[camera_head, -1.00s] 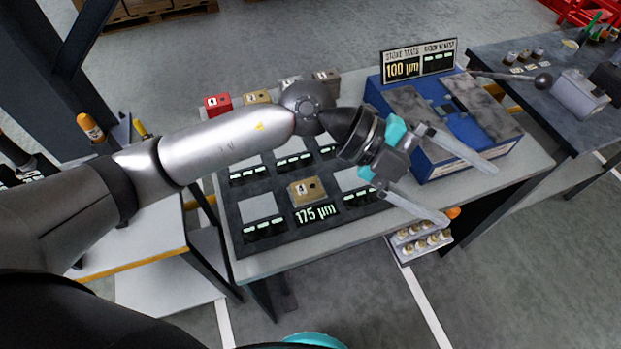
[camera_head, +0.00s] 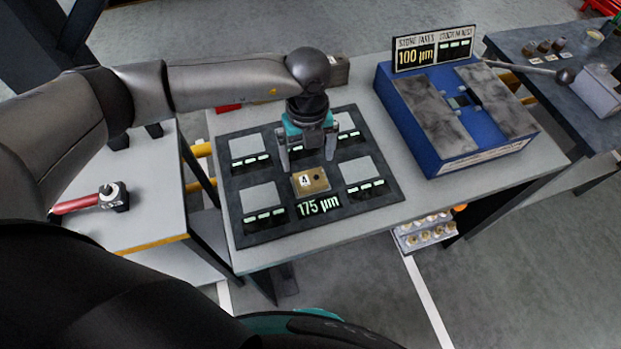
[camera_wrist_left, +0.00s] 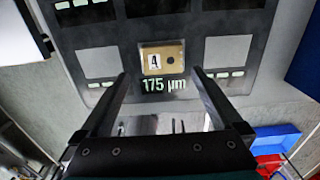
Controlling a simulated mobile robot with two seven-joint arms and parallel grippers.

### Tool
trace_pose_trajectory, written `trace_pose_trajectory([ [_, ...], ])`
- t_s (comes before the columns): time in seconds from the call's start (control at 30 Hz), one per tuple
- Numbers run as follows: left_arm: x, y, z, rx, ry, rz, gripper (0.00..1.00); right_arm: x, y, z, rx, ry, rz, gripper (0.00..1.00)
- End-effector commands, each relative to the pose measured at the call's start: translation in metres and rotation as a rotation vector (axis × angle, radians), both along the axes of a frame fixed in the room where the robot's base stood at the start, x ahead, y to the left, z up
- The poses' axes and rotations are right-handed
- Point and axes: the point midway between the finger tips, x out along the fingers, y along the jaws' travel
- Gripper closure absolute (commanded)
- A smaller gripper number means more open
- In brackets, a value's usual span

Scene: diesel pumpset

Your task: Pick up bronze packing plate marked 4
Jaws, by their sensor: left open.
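The bronze packing plate marked 4 (camera_head: 313,181) lies on the dark mat (camera_head: 372,204), just above the "175 µm" label. It has a white tag with a 4 and a dark hole. It also shows in the left wrist view (camera_wrist_left: 165,60), ahead of and between the fingers. My left gripper (camera_head: 307,165) is open and empty, pointing down just behind the plate in the head view. In the left wrist view the two fingers (camera_wrist_left: 160,78) stand apart, with nothing between them. My right gripper is not in view.
A blue box (camera_head: 440,150) with grey stone tops and a "100 µm" sign (camera_head: 433,50) stands at the right of the table. A red block (camera_head: 228,108) and a grey block (camera_head: 339,70) sit partly behind my arm. A red-handled hammer (camera_head: 88,200) lies on the left bench.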

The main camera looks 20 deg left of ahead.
Motion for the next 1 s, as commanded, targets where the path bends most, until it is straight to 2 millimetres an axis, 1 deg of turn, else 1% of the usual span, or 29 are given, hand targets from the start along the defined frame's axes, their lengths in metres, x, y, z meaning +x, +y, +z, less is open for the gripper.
trace_pose_trajectory([
  [0.03,0.000,-0.001,-0.009,0.000,0.001,0.000,0.00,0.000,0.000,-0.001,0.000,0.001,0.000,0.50],
  [0.1,0.000,-0.001,-0.017,-0.001,0.001,0.000,0.00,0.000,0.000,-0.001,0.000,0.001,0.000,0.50],
  [0.27,-0.001,-0.001,-0.026,-0.002,0.001,-0.001,0.00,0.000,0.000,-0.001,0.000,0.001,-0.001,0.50],
  [0.33,-0.001,-0.002,-0.033,-0.001,0.002,-0.001,0.00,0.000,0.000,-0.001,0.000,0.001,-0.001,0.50],
  [0.5,-0.003,-0.006,-0.059,-0.001,0.002,-0.001,0.00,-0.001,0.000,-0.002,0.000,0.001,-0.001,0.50],
  [0.6,-0.003,-0.006,-0.071,-0.003,0.002,-0.001,0.00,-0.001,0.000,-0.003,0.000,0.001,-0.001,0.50],
  [0.7,-0.002,-0.006,-0.075,-0.002,0.000,-0.001,0.00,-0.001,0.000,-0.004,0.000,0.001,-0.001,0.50],
  [0.9,-0.002,-0.006,-0.075,-0.002,0.000,-0.001,0.00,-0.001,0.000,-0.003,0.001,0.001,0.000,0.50],
  [0.93,-0.002,-0.006,-0.075,-0.002,0.000,-0.001,0.02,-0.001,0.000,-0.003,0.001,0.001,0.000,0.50],
  [1.0,-0.002,-0.006,-0.075,-0.002,0.000,-0.001,0.10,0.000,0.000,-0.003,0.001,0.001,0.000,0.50],
])
